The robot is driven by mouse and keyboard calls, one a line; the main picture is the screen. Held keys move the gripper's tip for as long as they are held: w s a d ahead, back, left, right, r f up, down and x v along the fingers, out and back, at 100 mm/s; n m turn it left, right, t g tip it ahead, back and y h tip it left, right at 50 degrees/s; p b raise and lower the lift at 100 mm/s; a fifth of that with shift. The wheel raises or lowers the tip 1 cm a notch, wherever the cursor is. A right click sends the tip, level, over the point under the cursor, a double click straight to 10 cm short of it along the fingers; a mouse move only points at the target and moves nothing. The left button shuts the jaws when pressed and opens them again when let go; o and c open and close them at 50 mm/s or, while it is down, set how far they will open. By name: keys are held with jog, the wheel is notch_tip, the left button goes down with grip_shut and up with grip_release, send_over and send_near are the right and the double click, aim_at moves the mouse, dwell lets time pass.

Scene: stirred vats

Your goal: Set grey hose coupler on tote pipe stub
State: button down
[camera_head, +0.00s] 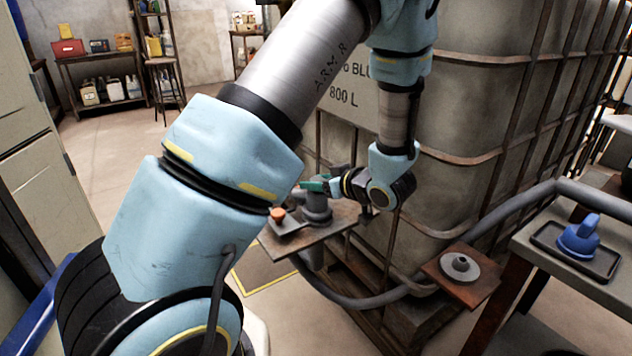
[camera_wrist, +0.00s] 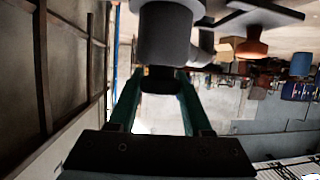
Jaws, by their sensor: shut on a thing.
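The grey hose coupler (camera_head: 317,208) is upright over a small rusty shelf at the front of the caged tote (camera_head: 460,110). My gripper (camera_head: 315,186) reaches in from the right, its green fingers at the coupler's top. In the wrist view, which looks upside down, the green fingers (camera_wrist: 158,82) are shut on the dark neck of the coupler (camera_wrist: 165,32). The tote pipe stub is not clearly made out; the coupler and my arm hide that area. I cannot tell whether the coupler is seated on it.
An orange knob (camera_head: 278,213) stands left of the coupler on the rusty shelf (camera_head: 335,226). A grey hose (camera_head: 375,300) curves below. A grey disc (camera_head: 460,266) sits on a brown plate (camera_head: 485,284). A blue fitting (camera_head: 578,237) lies in a black tray at right. Floor at left is clear.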

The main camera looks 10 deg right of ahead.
jog(key=shift+f+b, duration=0.3)
jog(key=shift+f, duration=0.35)
jog(key=c, duration=0.6)
grip_release()
jog(key=p+v, duration=0.6)
jog(key=v, duration=0.5)
jog(key=shift+p, duration=0.4)
jog(key=shift+r, duration=0.1)
